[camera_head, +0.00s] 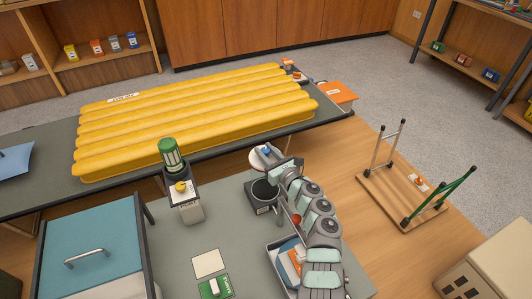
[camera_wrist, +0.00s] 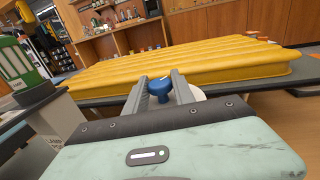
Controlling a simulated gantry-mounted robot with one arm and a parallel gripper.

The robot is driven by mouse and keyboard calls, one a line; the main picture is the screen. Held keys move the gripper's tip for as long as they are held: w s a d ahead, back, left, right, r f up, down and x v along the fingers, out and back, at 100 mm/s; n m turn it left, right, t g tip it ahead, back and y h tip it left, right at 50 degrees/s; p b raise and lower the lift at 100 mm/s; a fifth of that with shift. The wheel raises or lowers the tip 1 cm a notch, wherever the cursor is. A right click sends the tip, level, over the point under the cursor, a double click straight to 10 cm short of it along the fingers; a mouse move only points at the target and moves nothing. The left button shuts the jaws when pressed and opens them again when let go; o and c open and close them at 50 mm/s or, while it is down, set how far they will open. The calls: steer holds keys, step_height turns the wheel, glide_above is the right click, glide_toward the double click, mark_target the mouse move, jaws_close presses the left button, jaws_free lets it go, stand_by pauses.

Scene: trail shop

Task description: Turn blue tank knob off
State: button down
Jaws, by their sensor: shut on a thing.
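The blue knob (camera_wrist: 160,88) sits between the two fingers of my gripper (camera_wrist: 164,84) in the wrist view. My gripper is shut on it. In the head view the blue knob (camera_head: 267,149) is a small blue spot at the gripper's tip, above a white round body (camera_head: 256,160), likely the tank. My gripper (camera_head: 270,153) hides part of this body. The knob's off mark and exact angle cannot be read.
A long yellow ribbed pad (camera_head: 200,115) lies on the table behind. A dark round-topped device (camera_head: 263,190) and a tray (camera_head: 280,258) lie close to my arm.

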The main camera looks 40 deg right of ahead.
steer(key=shift+r+n+y, duration=0.25)
steer(key=shift+n+y, duration=0.05)
steer(key=shift+y, duration=0.3)
steer(key=shift+w+r+y, duration=0.1)
steer(key=shift+y, duration=0.2)
steer(key=shift+r+n+t, duration=0.15)
steer(key=shift+n+t, duration=0.15)
steer(key=c, duration=1.4)
jaws_free()
steer(key=shift+c, duration=0.2)
steer(key=shift+o, duration=0.8)
steer(key=shift+w, duration=0.1)
steer(key=shift+o, duration=0.9)
steer(key=shift+f, duration=0.25)
steer(key=shift+s, duration=0.2)
